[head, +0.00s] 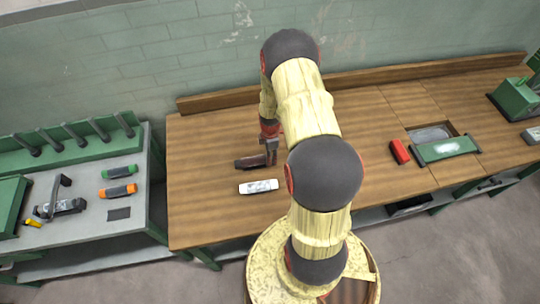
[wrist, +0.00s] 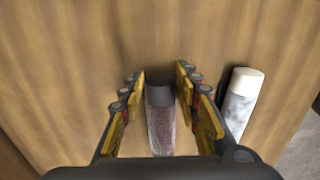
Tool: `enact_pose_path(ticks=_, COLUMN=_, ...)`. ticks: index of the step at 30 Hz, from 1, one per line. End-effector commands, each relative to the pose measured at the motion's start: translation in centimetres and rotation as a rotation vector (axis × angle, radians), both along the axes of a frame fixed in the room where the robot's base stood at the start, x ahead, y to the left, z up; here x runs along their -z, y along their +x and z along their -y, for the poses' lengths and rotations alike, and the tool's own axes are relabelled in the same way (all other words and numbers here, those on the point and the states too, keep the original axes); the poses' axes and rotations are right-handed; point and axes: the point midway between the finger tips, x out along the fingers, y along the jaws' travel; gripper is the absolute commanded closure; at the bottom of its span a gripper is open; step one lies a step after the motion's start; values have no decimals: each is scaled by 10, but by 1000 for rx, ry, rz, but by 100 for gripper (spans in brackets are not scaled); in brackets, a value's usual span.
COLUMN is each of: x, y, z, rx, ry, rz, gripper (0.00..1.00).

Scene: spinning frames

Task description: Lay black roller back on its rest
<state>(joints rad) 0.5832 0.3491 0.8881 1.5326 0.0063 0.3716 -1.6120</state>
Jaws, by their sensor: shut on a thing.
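My gripper (head: 270,152) is over the left part of the wooden bench, pointing down. It is shut on a dark roller (head: 248,162), which I take as the black roller. In the wrist view the roller (wrist: 161,128) lies lengthwise between the fingers (wrist: 160,90), with a dark grey end cap and a brownish, speckled body. Its near end is hidden by my gripper. It is close to the bench top; I cannot tell whether it touches. I cannot make out for certain which thing is its rest.
A white roller (head: 258,186) lies just in front, right of my gripper in the wrist view (wrist: 241,100).

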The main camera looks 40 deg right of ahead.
Motion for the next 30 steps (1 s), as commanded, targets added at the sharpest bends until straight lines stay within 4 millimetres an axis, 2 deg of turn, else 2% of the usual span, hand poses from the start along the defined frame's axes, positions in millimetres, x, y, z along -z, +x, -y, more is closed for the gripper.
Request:
enact_pose_path(ticks=4, x=7, y=0, z=0, rx=0, ry=-1, rz=1, gripper=97)
enact_pose_path(ticks=13, x=8, y=1, z=0, rx=0, ry=-1, rz=1, gripper=97)
enact_pose_path(ticks=14, x=8, y=1, z=0, rx=0, ry=-1, rz=1, gripper=67)
enact_pose_path(ticks=25, x=8, y=0, z=0, rx=0, ry=0, rz=0, gripper=46)
enact_pose_path(ticks=30, x=8, y=0, z=0, rx=0, ry=0, rz=0, gripper=46)
